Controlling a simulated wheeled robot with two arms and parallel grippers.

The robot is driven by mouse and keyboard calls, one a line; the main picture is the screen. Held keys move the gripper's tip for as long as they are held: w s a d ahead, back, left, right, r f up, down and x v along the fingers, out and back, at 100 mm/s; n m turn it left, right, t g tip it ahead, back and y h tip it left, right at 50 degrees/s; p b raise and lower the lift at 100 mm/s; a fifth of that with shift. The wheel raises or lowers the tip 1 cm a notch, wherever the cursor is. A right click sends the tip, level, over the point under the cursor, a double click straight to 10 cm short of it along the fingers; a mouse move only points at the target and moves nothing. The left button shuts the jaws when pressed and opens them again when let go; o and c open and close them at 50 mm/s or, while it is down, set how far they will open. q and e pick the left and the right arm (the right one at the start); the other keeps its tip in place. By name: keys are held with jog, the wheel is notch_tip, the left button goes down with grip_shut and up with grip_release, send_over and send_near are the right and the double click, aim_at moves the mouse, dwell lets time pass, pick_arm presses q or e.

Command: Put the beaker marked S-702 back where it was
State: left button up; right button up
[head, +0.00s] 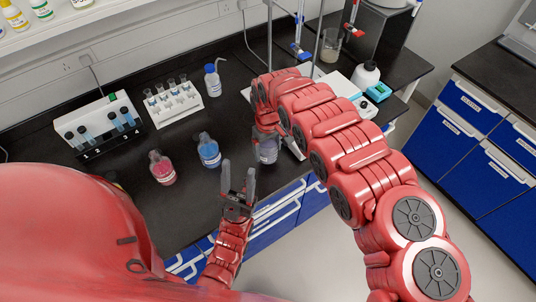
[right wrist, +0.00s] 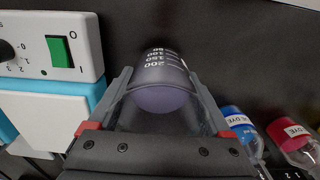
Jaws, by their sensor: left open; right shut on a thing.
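A clear beaker (head: 268,151) with a pale purple liquid is in the head view at the front of the bench, partly hidden by my right gripper (head: 266,128). My right gripper is shut on it. In the right wrist view the beaker (right wrist: 160,72) sits between the two fingers, with white volume marks up to 200 showing. No S-702 mark can be read. I cannot tell whether its base touches the bench. My left gripper (head: 238,183) is open and empty near the bench's front edge, left of and below the beaker in the picture.
A blue-dye flask (head: 209,151) and a red-dye flask (head: 162,168) stand left of the beaker. A white device with a green switch (right wrist: 58,50) is close by. Behind are a tube rack (head: 172,102), a wash bottle (head: 212,82) and stand rods. Another beaker (head: 330,46) stands at the back.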

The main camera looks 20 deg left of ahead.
aim_at(268, 155)
jog(key=shift+f+p, duration=0.8)
jog(key=shift+f, duration=0.95)
